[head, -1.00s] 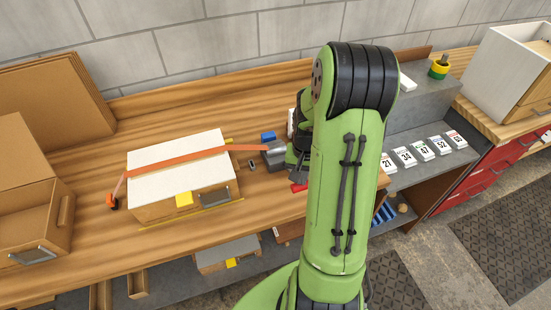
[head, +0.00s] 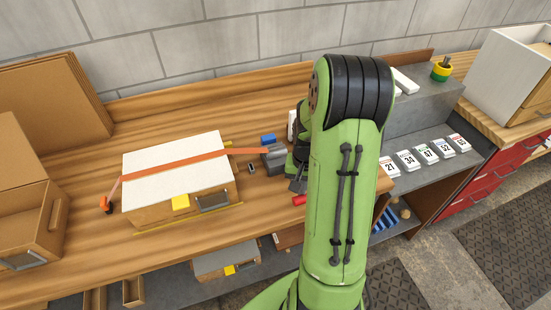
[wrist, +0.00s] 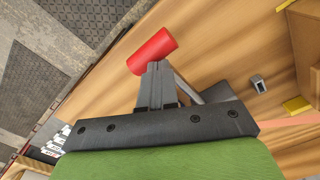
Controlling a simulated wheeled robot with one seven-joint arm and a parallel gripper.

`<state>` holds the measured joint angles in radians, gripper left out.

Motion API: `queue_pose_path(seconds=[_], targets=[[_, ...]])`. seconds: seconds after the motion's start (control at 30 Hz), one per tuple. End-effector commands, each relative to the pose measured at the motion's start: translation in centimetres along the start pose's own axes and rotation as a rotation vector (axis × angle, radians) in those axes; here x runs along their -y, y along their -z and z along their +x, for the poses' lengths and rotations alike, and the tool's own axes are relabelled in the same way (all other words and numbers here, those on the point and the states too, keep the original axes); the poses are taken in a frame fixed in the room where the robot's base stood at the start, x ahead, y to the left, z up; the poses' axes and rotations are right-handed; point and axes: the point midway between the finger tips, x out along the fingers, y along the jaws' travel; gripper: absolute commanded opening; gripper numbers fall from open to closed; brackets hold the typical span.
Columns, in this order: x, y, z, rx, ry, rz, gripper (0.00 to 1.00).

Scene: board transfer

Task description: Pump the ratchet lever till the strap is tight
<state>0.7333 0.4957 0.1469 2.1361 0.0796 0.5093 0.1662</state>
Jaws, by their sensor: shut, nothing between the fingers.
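The orange strap (head: 180,164) runs over a white-topped wooden box (head: 140,170), from an orange hook (head: 107,205) at left to the grey ratchet (head: 274,158) at right. It looks straight across the top. The lever's red grip (head: 299,199) sticks out in front of the ratchet, low over the bench; it also shows in the wrist view (wrist: 153,50). My gripper (head: 297,186) is shut and empty, its fingertips right beside the red grip. I cannot tell whether they touch. My arm hides part of the gripper and perhaps some of the lever.
A blue block (head: 268,139) lies behind the ratchet, and a small dark metal piece (head: 251,167) lies between box and ratchet. Cardboard boxes (head: 22,200) stand at left. Numbered cards (head: 409,161) lie on the grey shelf at right. The bench front is mostly clear.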

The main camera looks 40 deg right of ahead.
Motion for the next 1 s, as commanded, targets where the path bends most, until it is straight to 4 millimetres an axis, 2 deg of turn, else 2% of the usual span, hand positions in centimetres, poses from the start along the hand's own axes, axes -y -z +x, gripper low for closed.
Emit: queue_pose_path(seconds=[0.03,0.1,0.8,1.0], targets=[[0.0,0.0,-1.2,0.001,0.000,0.000,0.00],[0.0,-0.1,-2.0,0.002,-0.001,0.000,0.00],[0.0,-0.1,-10.1,0.003,-0.001,0.001,0.00],[0.0,-0.1,-10.2,0.004,-0.001,0.000,0.00]])
